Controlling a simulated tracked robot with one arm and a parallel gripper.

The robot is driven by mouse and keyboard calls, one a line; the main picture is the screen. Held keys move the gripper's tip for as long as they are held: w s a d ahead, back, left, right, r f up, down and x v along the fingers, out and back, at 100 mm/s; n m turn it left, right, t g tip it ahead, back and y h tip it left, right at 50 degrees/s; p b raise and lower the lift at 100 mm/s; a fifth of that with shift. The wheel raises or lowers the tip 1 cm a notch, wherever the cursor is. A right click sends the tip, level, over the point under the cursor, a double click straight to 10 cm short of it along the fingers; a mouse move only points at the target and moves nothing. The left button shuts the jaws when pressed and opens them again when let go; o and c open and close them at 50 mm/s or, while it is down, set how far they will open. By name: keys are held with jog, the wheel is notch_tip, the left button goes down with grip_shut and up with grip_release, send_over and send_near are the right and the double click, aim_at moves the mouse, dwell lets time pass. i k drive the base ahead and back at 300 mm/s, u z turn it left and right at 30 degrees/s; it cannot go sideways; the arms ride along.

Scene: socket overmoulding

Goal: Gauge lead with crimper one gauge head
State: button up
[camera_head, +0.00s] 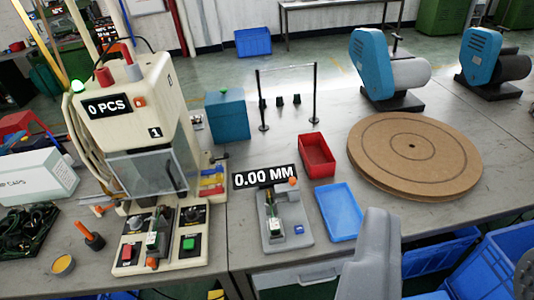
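The cream crimper marked 1 (128,110) stands at the left, its display reading 0 PCS. It has a clear guard (145,172), a red button (126,252) and a green button (189,244). A small green-and-white piece (153,241) sits at its front. The gauge (295,240) stands right of it on a grey base, its display (265,177) reading 0.00 MM. A small green-and-white piece (276,226) sits on the gauge. I cannot make out a lead.
A red tray (317,155) and a blue tray (339,212) lie right of the gauge. A round brown turntable (450,145) is further right. A teal box (227,117) and a post frame (314,95) stand behind. Blue crates (480,275) are at the lower right.

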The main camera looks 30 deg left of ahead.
aim_at(292, 188)
jog(key=u, duration=0.4)
jog(key=i, duration=1)
jog(key=u, duration=0.55)
